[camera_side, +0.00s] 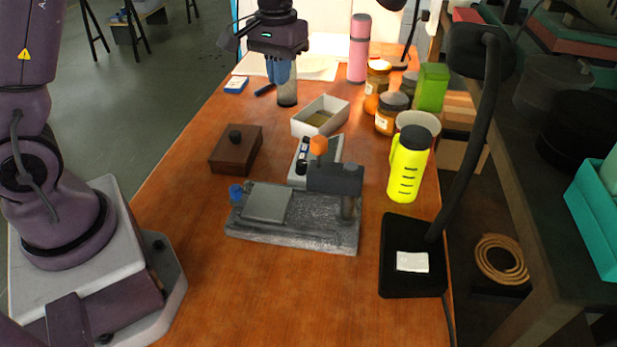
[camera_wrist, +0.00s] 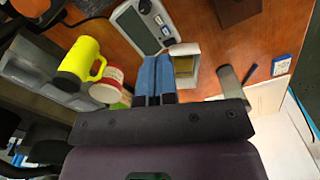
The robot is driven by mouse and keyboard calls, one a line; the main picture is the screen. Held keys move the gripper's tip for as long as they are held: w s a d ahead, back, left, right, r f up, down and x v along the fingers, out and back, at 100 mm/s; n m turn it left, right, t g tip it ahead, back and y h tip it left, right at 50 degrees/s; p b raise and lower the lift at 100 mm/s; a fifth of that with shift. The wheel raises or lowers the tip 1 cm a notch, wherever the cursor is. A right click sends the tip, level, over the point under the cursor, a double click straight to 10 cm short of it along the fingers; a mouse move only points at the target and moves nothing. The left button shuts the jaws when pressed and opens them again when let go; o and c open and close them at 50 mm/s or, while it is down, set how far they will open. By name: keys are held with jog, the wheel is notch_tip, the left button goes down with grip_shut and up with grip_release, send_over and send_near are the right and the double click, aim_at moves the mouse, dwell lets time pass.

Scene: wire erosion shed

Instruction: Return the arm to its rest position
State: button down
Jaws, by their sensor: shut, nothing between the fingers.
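My gripper (camera_side: 280,80) is at the far end of the wooden table in the side view, pointing down. Its two blue fingers are together with nothing between them; they also show closed in the wrist view (camera_wrist: 155,64). In the side view the fingers overlap the top of a grey cylinder (camera_side: 288,98). In the wrist view this cylinder (camera_wrist: 229,80) stands apart, to the right of the fingers. A white open box (camera_side: 303,125) with a yellow-brown inside is close to the fingers in the wrist view (camera_wrist: 184,52).
The table (camera_side: 200,220) holds a grey vise-like fixture (camera_side: 290,238), dark wooden box (camera_side: 237,150), yellow bottle (camera_side: 408,165), several jars (camera_side: 392,110) and a pink flask (camera_side: 359,50). A black lamp (camera_side: 412,262) rises at the right edge.

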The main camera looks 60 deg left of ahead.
jog(key=s+d+r+m+t, duration=0.1)
jog(key=s+d+r+t, duration=0.1)
jog(key=s, duration=0.4)
jog(key=s+d+r+m+t, duration=0.1)
jog(key=s+d+r+m, duration=0.1)
jog(key=s+r, duration=0.3)
jog(key=s+d+r+m+t, duration=0.1)
jog(key=s+d+r, duration=0.3)
jog(key=s, duration=0.5)
jog(key=shift+d+m+t, duration=0.3)
jog(key=shift+m+t, duration=0.1)
jog(key=shift+t, duration=0.4)
